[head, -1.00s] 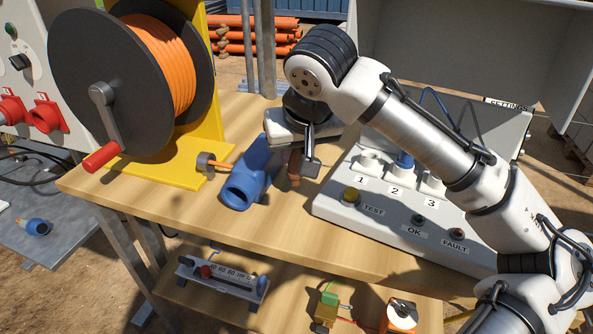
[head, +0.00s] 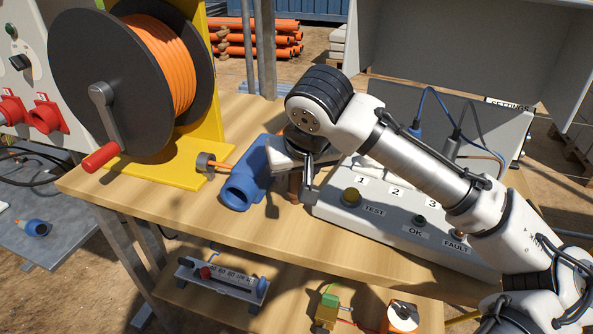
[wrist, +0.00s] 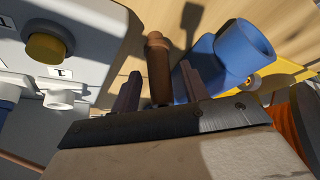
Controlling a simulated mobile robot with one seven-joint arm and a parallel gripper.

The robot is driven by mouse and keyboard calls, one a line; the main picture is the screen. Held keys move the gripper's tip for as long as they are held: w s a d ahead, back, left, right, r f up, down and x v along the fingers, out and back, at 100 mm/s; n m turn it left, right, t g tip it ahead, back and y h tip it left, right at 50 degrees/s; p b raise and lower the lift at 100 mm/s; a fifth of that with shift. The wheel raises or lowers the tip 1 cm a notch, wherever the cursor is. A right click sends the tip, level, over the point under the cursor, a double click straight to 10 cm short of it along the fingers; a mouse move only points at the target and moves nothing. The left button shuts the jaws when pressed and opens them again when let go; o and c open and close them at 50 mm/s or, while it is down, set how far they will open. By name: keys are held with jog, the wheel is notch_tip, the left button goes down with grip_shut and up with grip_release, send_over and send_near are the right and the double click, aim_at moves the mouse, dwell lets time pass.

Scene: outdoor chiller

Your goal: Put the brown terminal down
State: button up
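The brown terminal (head: 294,186) is a short upright cylinder at the table, just right of the blue connector (head: 240,188). In the wrist view the terminal (wrist: 156,48) stands between the two fingers of my gripper (wrist: 159,70), with a visible gap on each side, so the fingers are open around it. In the head view my gripper (head: 301,180) points down, and its near finger partly covers the terminal. The terminal's foot appears to be at the wooden tabletop (head: 190,205), though exact contact is hard to tell.
The blue connector (wrist: 232,58) lies close beside one finger. The white test box (head: 380,221) with numbered sockets is close on the right. An orange cable reel (head: 130,75) stands at the left. Bare tabletop lies in front of the terminal.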

jog(key=shift+r, duration=0.3)
jog(key=v, duration=1.1)
jog(key=shift+s+r+p, duration=0.2)
jog(key=shift+r+p, duration=0.15)
jog(key=shift+c, duration=0.4)
dwell(1.4)
